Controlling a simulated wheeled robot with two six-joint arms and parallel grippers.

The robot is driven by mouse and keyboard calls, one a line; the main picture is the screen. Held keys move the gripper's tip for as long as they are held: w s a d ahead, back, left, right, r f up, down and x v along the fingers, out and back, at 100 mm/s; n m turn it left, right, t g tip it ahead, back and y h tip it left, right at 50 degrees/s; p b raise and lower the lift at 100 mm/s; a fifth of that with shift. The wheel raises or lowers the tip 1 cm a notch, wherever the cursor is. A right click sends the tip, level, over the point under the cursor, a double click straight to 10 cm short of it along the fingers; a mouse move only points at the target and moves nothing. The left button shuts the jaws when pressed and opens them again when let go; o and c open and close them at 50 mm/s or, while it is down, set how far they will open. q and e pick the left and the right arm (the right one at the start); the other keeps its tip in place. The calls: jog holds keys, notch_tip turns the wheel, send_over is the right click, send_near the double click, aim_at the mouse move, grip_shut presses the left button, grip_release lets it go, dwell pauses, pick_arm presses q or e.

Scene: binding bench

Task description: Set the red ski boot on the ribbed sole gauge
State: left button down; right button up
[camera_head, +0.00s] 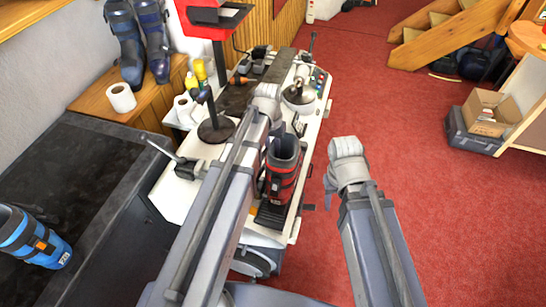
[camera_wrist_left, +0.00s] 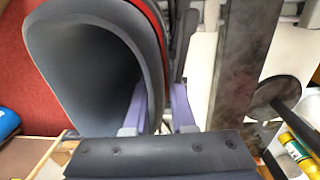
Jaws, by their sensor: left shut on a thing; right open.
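The red ski boot (camera_head: 281,178), with a dark cuff and black straps, is upright over the near end of the white bench. A dark plate, seemingly the ribbed sole gauge (camera_head: 269,217), shows just below it; I cannot tell whether the sole touches it. My left gripper (camera_head: 276,132) is at the top of the boot, partly hidden by its arm. In the left wrist view its fingers (camera_wrist_left: 158,112) are shut on the boot's cuff (camera_wrist_left: 85,45), one finger inside the opening. My right gripper (camera_head: 331,182) is open and empty, right of the bench, its jaws mostly hidden.
A red stand (camera_head: 218,30) rises from the white bench (camera_head: 178,195). A grey round-based tool (camera_head: 299,95) stands farther back. A blue boot (camera_head: 35,238) lies on the dark counter at left. Dark blue boots (camera_head: 128,45) stand on a wooden shelf. Red floor lies open at right.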

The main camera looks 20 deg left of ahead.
pick_arm(q)
jog(key=shift+f+b, duration=1.05)
jog(key=shift+f, duration=0.35)
jog(key=shift+f, duration=0.15)
jog(key=c, duration=0.8)
grip_release()
jog(key=shift+o, duration=0.2)
jog(key=shift+r, duration=0.2)
jog(key=r+p, duration=1.2)
jog(key=shift+a, duration=0.3)
jog(key=s+d+m+y, duration=0.1)
jog(key=s+d+m, duration=0.2)
jog(key=s+d, duration=0.8)
jog(key=s, duration=0.3)
jog(key=shift+s+y, duration=0.15)
jog(key=shift+y, duration=0.25)
